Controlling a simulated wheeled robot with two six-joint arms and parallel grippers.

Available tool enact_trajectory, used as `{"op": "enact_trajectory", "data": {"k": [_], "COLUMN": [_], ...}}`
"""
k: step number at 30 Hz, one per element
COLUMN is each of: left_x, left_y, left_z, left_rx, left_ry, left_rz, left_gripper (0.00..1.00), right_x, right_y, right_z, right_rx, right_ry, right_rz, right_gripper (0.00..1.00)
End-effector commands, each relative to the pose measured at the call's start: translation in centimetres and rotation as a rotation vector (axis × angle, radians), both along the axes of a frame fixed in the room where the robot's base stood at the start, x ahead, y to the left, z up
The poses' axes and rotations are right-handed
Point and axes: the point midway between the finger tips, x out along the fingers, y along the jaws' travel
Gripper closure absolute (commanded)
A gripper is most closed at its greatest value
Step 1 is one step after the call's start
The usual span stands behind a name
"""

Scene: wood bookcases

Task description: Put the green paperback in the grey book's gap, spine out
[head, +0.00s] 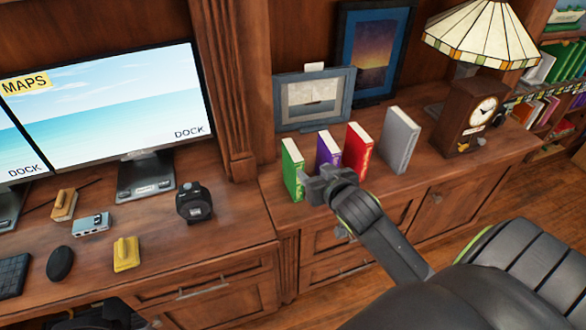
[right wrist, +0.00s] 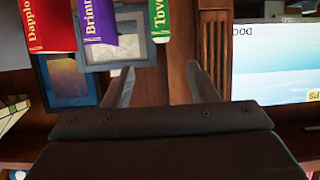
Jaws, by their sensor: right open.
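The green paperback (head: 292,168) stands upright at the left end of a short row of books on the wooden cabinet. In the right wrist view, the green paperback (right wrist: 160,20) shows its lettered spine just beyond my open fingertips, apart from them. My right gripper (head: 310,182) is open and empty, in front of the green book's lower right side; it also shows in the right wrist view (right wrist: 158,76). The grey book (head: 400,140) stands upright at the right end of the row. I cannot make out which gap is the grey book's. My left gripper is not in view.
A purple book (head: 327,148) and a red book (head: 358,148) stand between green and grey. Picture frames (head: 315,99) and a clock (head: 476,120) are behind and right. A bookcase (head: 560,105) with books is at far right. A monitor (head: 110,115) stands left.

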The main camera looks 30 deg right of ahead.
Motion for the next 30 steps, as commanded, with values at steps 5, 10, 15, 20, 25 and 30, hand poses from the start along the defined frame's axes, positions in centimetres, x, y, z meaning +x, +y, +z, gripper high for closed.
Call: {"op": "enact_trajectory", "data": {"k": [5, 10, 15, 20, 25, 30], "left_x": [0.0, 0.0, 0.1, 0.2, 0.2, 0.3], "left_y": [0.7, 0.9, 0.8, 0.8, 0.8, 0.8], "left_z": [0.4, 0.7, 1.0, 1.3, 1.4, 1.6], "left_rx": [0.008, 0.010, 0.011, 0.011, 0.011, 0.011], "left_ry": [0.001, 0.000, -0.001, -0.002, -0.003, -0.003], "left_rz": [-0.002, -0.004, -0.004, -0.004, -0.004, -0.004], "left_gripper": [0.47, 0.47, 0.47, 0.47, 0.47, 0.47], "right_x": [2.5, 5.0, 7.4, 9.4, 10.4, 11.0], "right_y": [-0.5, -1.1, -1.6, -2.0, -2.3, -2.4], "right_z": [-0.9, -2.0, -3.0, -3.8, -4.4, -4.5], "right_rx": [0.001, 0.001, 0.000, 0.000, 0.000, 0.000], "right_ry": [-0.001, 0.000, 0.000, 0.000, -0.001, -0.001], "right_rz": [0.000, 0.000, 0.000, 0.000, 0.001, 0.001], "right_gripper": [0.47, 0.47, 0.47, 0.47, 0.47, 0.47]}}
